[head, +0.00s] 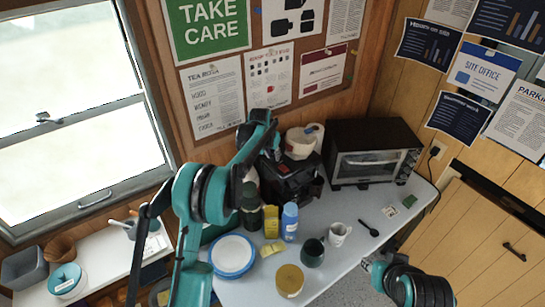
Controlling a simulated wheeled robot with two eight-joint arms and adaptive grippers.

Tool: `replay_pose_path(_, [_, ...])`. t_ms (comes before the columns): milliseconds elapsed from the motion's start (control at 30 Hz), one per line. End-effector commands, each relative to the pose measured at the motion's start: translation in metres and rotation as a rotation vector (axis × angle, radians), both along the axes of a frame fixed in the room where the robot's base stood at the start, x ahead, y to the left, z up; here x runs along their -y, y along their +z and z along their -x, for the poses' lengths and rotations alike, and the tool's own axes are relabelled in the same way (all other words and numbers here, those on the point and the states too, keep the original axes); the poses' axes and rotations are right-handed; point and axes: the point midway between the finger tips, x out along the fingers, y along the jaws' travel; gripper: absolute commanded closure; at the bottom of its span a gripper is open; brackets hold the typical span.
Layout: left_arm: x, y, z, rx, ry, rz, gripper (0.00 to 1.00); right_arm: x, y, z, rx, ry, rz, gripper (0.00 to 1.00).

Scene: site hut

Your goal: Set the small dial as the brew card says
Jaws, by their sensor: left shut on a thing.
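A black machine (292,182) stands at the back of the white counter, left of a toaster oven. My left arm reaches over to it, and my left gripper (262,140) is at its upper left. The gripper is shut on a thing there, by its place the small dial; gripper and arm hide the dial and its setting. A small card (392,212) lies on the counter at the right, and a yellow card (272,249) lies near the middle. I cannot tell which is the brew card; no writing is readable. My right arm shows at the lower right; its fingertips are unclear.
The toaster oven (372,153) stands at the back right. A blue bottle (290,222), dark mug (313,252), white mug (339,234), spoon (368,228), blue-rimmed plate (232,256) and tan-lidded pot (289,281) crowd the counter front. The window (70,110) is at the left.

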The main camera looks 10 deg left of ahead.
Motion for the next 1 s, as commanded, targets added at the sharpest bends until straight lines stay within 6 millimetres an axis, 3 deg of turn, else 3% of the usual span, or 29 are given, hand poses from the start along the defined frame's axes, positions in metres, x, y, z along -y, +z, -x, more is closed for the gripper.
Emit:
replay_pose_path(433, [0.0012,-0.0001,0.0001,-0.001,0.223,-0.001,1.0,0.0,-0.0067,0.0,0.0,0.0,0.0,0.67])
replay_pose_path(1000, [0.0013,0.0001,0.0001,-0.001,0.254,0.0,1.0,0.0,-0.0072,0.0,0.0,0.0,0.0,0.67])
